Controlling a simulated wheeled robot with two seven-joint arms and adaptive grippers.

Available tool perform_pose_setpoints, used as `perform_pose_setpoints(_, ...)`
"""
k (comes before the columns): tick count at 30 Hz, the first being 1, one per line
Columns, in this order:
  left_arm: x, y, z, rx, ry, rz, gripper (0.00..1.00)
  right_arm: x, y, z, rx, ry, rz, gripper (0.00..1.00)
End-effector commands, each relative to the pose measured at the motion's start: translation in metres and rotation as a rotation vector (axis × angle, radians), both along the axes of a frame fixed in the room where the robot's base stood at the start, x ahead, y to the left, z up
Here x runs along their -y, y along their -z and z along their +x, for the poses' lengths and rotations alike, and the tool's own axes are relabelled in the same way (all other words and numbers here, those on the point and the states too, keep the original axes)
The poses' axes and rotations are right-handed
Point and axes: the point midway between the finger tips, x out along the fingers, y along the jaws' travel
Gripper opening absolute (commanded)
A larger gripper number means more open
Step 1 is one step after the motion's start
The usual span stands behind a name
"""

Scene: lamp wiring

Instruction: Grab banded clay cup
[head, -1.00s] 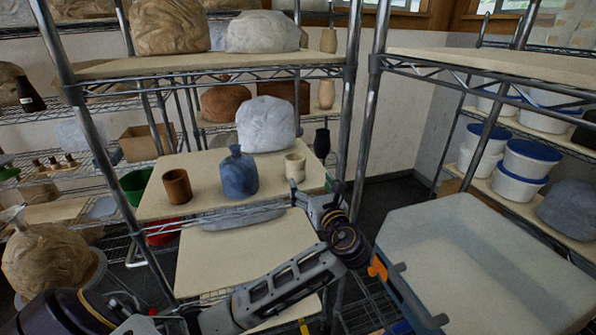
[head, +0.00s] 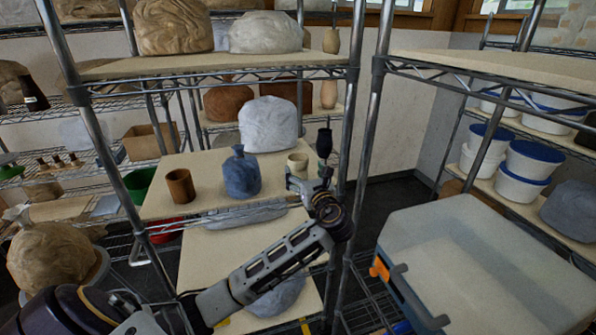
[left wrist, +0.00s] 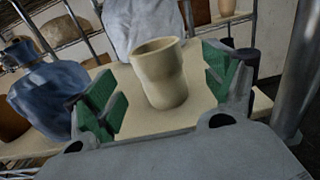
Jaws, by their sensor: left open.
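A cream clay cup (head: 297,162) with a stepped, band-like wall stands upright on the middle shelf board, near its right side. In the left wrist view the cream cup (left wrist: 161,75) shows its open rim between the two green finger pads. My left gripper (head: 309,184) is open and in front of the cup; the cup looks a little beyond the fingertips, and I see no contact. In the head view the gripper hides the cup's lower part. A plain brown cup (head: 180,186) stands at the left of the same board. My right gripper is not in view.
A blue wrapped vase (head: 241,174) stands left of the cream cup. A white wrapped lump (head: 268,124) is behind. The upper shelf (head: 215,63) is overhead.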

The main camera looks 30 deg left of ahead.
Motion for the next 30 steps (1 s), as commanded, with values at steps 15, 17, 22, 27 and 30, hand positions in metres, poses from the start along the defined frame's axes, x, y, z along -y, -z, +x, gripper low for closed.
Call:
perform_pose_setpoints(15, -0.008, 0.0, 0.007, 0.001, 0.0, -0.002, 0.84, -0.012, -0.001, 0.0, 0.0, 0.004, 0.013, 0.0)
perform_pose_setpoints(17, -0.009, 0.0, 0.008, 0.0, 0.0, -0.001, 0.84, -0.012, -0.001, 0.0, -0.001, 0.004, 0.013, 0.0)
perform_pose_setpoints(22, -0.02, -0.002, 0.014, 0.001, -0.002, -0.001, 0.84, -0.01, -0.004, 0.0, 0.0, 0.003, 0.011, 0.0)
perform_pose_setpoints(27, -0.036, -0.003, 0.026, 0.0, -0.003, 0.0, 0.84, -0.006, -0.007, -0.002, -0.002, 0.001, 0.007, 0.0)
perform_pose_setpoints(30, -0.043, -0.002, 0.033, -0.001, -0.001, 0.001, 0.84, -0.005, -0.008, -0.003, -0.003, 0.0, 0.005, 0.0)
